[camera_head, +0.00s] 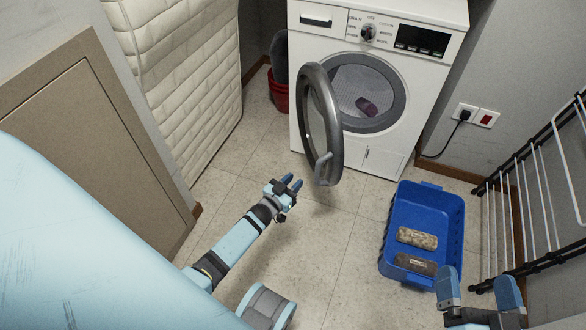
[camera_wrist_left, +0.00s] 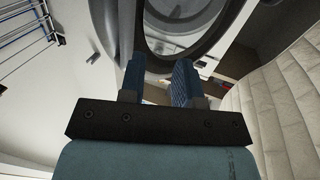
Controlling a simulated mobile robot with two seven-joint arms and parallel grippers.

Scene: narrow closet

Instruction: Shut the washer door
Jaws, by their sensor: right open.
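The white washer (camera_head: 352,95) stands at the back with its round front opening uncovered. Its grey ring-shaped door (camera_head: 337,120) is swung wide open toward me, with a small handle (camera_head: 323,168) low on its rim. My left gripper (camera_head: 294,182) is open and empty, low and to the left of the handle, apart from the door in the head view. In the left wrist view its two blue fingers (camera_wrist_left: 158,82) stand apart, with the door ring (camera_wrist_left: 152,45) beyond them. My right gripper (camera_head: 482,288) is open and empty at the lower right, near the blue basket.
A blue basket (camera_head: 455,225) with two rolled cloths stands on the floor right of centre. A drying rack (camera_head: 515,215) is at the right. A quilted mattress (camera_head: 185,80) leans at the left. A red bucket (camera_head: 278,92) stands beside the washer. Floor before the door is clear.

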